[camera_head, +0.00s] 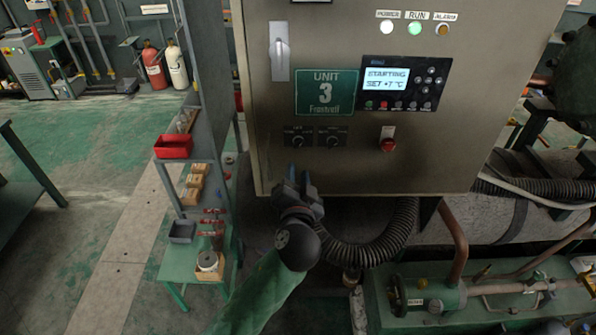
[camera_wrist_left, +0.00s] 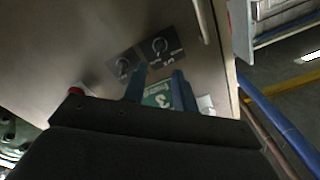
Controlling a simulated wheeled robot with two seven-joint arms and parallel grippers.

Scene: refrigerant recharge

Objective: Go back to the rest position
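My left gripper (camera_head: 297,178) is in front of the lower part of the grey control cabinet (camera_head: 345,165), below its two black rotary knobs (camera_head: 315,136). Its two blue fingers stand apart with nothing between them. In the left wrist view the fingers (camera_wrist_left: 158,88) also show a gap, with the green unit sign (camera_wrist_left: 160,97) behind it and the knobs (camera_wrist_left: 141,55) beyond. I cannot tell whether the fingers touch the cabinet. The display (camera_head: 386,79) reads "STARTING" and "SET +7 °C", and the green RUN lamp (camera_head: 415,28) is lit. My right gripper is not in view.
A red stop button (camera_head: 388,144) and a lever switch (camera_head: 279,50) are on the cabinet. A shelf rack with a red bin (camera_head: 173,146) stands to its left. A black corrugated hose (camera_head: 375,246) and green pipework (camera_head: 440,297) lie below. The green floor (camera_head: 95,150) at left is open.

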